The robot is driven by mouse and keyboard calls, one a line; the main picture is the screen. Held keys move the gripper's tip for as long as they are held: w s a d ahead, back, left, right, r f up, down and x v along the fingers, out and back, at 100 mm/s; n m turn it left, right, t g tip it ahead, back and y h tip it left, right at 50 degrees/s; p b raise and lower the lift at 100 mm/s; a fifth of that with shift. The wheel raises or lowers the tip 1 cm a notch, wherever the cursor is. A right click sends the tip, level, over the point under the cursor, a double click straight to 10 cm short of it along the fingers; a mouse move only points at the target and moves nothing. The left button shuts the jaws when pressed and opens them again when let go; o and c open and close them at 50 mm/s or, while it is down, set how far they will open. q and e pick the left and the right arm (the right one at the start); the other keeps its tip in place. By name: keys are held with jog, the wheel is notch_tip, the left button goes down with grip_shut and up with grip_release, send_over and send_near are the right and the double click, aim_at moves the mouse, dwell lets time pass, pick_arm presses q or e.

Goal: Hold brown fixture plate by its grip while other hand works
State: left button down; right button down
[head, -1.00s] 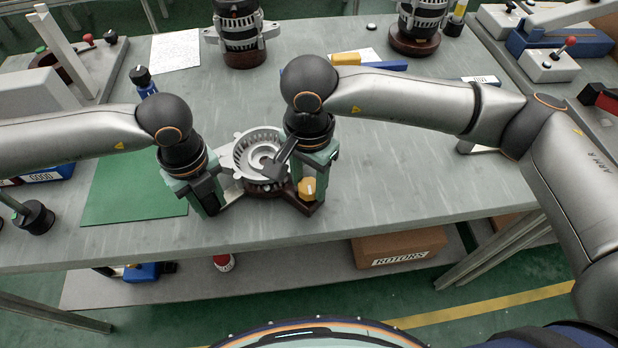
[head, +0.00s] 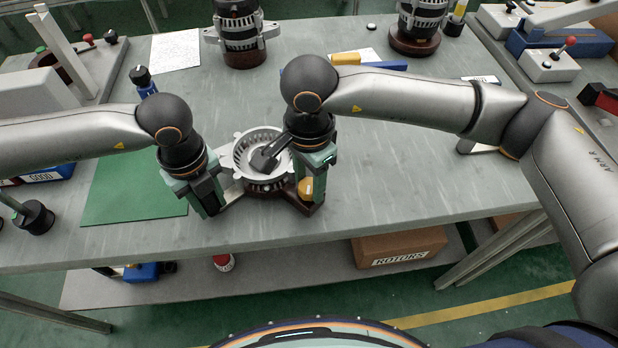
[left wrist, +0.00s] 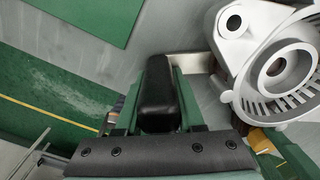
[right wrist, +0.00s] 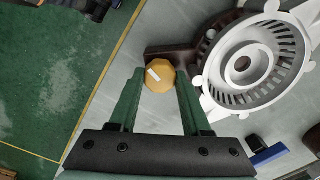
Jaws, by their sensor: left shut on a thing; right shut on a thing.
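The brown fixture plate (head: 301,204) lies on the grey bench, mostly hidden under a silver ring-shaped housing (head: 241,150). A black grip (left wrist: 157,92) on a flat metal bracket (left wrist: 191,65) extends from the fixture's left side. My left gripper (head: 210,204) is shut on this black grip, which stands between its fingers in the left wrist view. An orange knob (right wrist: 160,76) with a white mark sits at the fixture's front right corner. My right gripper (head: 314,190) is shut on this knob, seen between its fingers in the right wrist view. The housing's underside is hidden.
A green mat (head: 125,190) lies to the left. Two stator assemblies (head: 240,45) stand at the back, one at the back right. The bench's front edge is close, with a ROTORS box (head: 400,250) on the shelf below.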

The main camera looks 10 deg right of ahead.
aim_at(309, 185)
jog(key=m, duration=1.3)
dwell(0.5)
jog(key=shift+c, duration=1.8)
grip_release()
notch_tip(309, 185, up, 12)
